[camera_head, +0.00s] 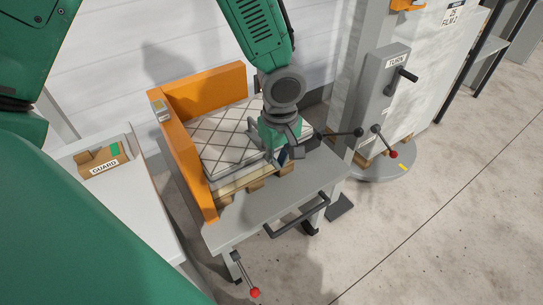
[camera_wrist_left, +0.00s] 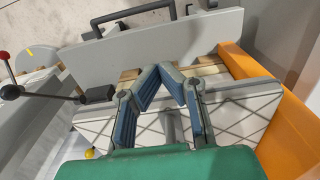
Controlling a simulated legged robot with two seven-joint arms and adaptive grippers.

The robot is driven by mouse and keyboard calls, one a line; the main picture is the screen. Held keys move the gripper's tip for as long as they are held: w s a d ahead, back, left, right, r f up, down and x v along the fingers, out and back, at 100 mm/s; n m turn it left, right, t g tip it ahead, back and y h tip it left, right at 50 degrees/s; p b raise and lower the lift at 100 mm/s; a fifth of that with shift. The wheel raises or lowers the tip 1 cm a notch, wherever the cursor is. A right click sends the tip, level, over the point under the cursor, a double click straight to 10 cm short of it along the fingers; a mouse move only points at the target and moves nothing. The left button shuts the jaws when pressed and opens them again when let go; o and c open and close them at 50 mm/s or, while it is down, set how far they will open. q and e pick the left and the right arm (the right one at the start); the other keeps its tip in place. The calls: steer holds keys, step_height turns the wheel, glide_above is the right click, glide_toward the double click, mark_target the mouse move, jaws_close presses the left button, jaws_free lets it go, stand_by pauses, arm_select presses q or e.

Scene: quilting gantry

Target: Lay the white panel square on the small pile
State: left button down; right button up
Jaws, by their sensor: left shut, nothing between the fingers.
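The white panel (camera_head: 228,138), marked with dark diagonal lines, lies flat on top of the small pile on a wooden pallet (camera_head: 262,186). Its left and back sides run beside an orange corner fence (camera_head: 188,150). It also shows in the left wrist view (camera_wrist_left: 235,118). My left gripper (camera_head: 283,158) is over the panel's front right part, fingers pointing down. In the left wrist view its blue-padded fingers (camera_wrist_left: 172,72) meet at the tips with nothing between them. The gripper hides part of the panel, and I cannot tell whether it touches. My right gripper is not in view.
A grey plate with a dark handle (camera_head: 297,214) stands in front of the pile. A grey post with a crank (camera_head: 385,80) and red-knobbed levers (camera_head: 393,153) stand to the right. A white table (camera_head: 120,200) with a box marked GUARD (camera_head: 102,162) is at left.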

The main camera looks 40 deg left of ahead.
mark_target(253, 136)
arm_select(q)
steer(key=w+a+p, duration=0.1)
steer(key=a, duration=0.2)
steer(key=w+a+f+p, duration=0.1)
steer(key=w+a, duration=0.1)
steer(key=a, duration=0.2)
steer(key=w+a+f+p, duration=0.1)
steer(key=a, duration=0.2)
steer(key=shift+w+a, duration=0.15)
steer(key=shift+a, duration=0.15)
steer(key=shift+w+a+p, duration=0.1)
steer(key=shift+a+p, duration=0.05)
steer(key=shift+p, duration=0.15)
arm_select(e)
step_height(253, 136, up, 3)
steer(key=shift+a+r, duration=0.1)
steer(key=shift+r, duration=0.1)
